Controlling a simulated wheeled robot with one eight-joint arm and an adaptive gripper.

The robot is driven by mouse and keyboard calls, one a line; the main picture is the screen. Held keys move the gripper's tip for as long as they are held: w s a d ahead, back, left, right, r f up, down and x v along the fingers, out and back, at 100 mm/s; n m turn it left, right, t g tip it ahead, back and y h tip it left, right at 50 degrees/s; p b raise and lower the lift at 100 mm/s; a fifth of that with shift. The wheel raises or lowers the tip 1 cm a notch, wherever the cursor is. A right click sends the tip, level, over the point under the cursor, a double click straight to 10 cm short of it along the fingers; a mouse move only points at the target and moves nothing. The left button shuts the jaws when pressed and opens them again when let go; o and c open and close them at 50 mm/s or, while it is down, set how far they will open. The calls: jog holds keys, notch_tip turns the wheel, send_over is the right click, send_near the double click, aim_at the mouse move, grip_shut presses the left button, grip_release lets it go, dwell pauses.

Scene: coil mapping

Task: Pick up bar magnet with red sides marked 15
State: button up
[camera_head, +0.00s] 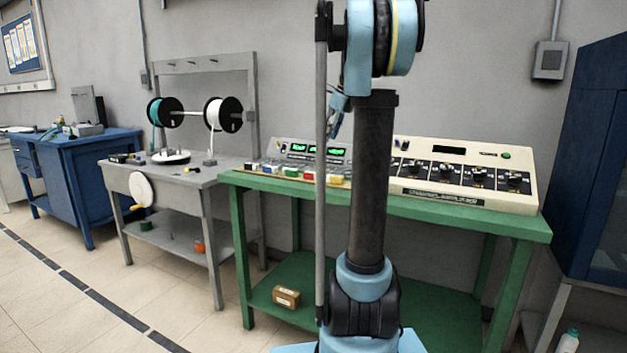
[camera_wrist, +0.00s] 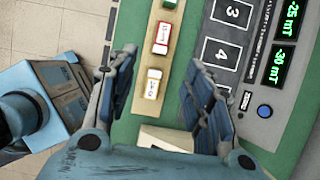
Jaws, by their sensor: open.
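The red-sided bar magnet (camera_wrist: 160,38) has a white top with a small dark mark that I cannot read. In the head view the red magnet (camera_head: 308,177) is in a row along the table's front edge. A yellow-sided magnet (camera_wrist: 153,83) lies between my fingers in the wrist picture, apparently below them. In the head view my gripper is small and partly hidden by my arm. I see nothing held in it.
A grey panel (camera_wrist: 228,53) with numbered squares and green mT readouts lies beside the magnets. A green magnet (camera_wrist: 169,3) is cut off at the wrist view's top. A cream console (camera_head: 465,174) stands on the right of the green table (camera_head: 400,206). A brown box (camera_head: 286,297) sits below.

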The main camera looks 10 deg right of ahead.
send_near(312, 176)
jog(key=shift+w+a+f, duration=0.25)
jog(key=shift+w+f, duration=0.65)
jog(key=shift+f, duration=0.2)
jog(key=shift+w+x, duration=0.15)
jog(key=shift+x, duration=1.2)
jog(key=shift+w+x, duration=0.1)
jog(key=shift+x, duration=1.25)
jog(key=shift+a+r, duration=0.1)
jog(key=shift+r, duration=0.05)
jog(key=shift+c, duration=0.6)
grip_shut()
